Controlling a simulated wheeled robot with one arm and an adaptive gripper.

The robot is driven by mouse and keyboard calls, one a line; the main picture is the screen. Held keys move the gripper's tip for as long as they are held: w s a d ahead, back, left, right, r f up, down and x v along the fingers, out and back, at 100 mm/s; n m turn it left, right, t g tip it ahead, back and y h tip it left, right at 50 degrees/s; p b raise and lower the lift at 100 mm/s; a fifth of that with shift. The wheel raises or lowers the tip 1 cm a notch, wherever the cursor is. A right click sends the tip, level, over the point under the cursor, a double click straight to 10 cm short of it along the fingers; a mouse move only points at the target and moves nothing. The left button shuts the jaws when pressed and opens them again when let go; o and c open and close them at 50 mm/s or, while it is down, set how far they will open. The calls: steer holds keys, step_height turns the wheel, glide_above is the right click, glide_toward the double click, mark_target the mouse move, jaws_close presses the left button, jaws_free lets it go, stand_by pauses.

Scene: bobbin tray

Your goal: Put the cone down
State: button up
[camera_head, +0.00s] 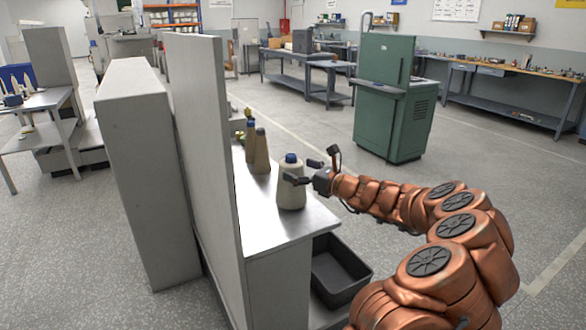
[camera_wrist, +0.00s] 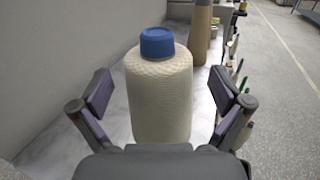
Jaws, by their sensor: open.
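A cream yarn cone (camera_head: 291,188) with a blue cap stands upright on the light metal table top (camera_head: 262,222), near its front end. My gripper (camera_head: 302,172) is at the cone from the right. In the wrist view the cone (camera_wrist: 160,100) stands between the two fingers of my gripper (camera_wrist: 160,98). The fingers are spread, with a visible gap on each side of the cone. The base of the cone is hidden behind my gripper body in the wrist view.
Two brown cones (camera_head: 261,152) stand farther back on the table; brown cones (camera_wrist: 201,30) also show behind the cream one in the wrist view. A tall grey panel (camera_head: 205,130) borders the left side. A dark bin (camera_head: 340,270) sits low at right.

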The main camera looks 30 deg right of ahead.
steer(key=v, duration=0.9)
steer(key=shift+s, duration=0.25)
steer(key=shift+d, duration=0.15)
stand_by(0.5)
